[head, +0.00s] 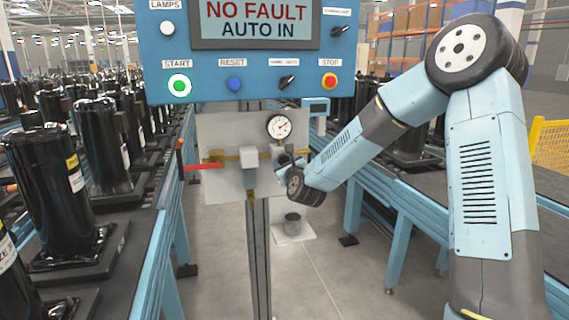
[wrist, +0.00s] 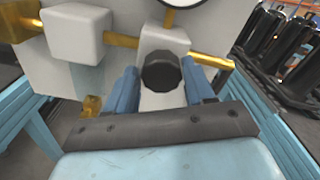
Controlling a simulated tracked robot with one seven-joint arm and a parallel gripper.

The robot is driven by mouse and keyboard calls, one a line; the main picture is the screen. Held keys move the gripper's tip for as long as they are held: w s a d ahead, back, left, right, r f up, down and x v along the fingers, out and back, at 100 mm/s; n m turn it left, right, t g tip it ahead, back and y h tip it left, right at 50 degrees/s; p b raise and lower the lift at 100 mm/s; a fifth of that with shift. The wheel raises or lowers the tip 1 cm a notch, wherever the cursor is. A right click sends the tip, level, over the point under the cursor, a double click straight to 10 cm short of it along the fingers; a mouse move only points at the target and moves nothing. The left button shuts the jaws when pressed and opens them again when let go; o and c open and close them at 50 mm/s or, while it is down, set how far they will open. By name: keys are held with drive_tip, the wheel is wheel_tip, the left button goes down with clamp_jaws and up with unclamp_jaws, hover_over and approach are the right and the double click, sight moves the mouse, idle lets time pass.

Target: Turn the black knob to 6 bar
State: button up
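The black knob (wrist: 161,71) sits on a pale regulator block (wrist: 165,41) on the brass pipe, in the wrist view. My gripper (wrist: 162,88) has its two blue fingers apart, one on each side of the knob. I cannot tell whether either finger touches it. In the head view the knob is small and partly hidden by my wrist near the panel (head: 213,130). The round pressure gauge (head: 279,127) is above the regulator. Its scale is too small to read. Only its lower rim shows in the wrist view.
A blue control box (head: 262,87) with a screen and buttons hangs above the panel. A red lever (head: 203,166) sticks out left. Conveyors with black compressors (head: 55,190) run along both sides.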

drive_tip(key=shift+o, duration=1.4)
drive_tip(key=shift+r, duration=0.2)
drive_tip(key=v, duration=1.3)
drive_tip(key=shift+s, duration=0.35)
drive_tip(key=shift+d+f, duration=0.1)
drive_tip(key=shift+f, duration=0.05)
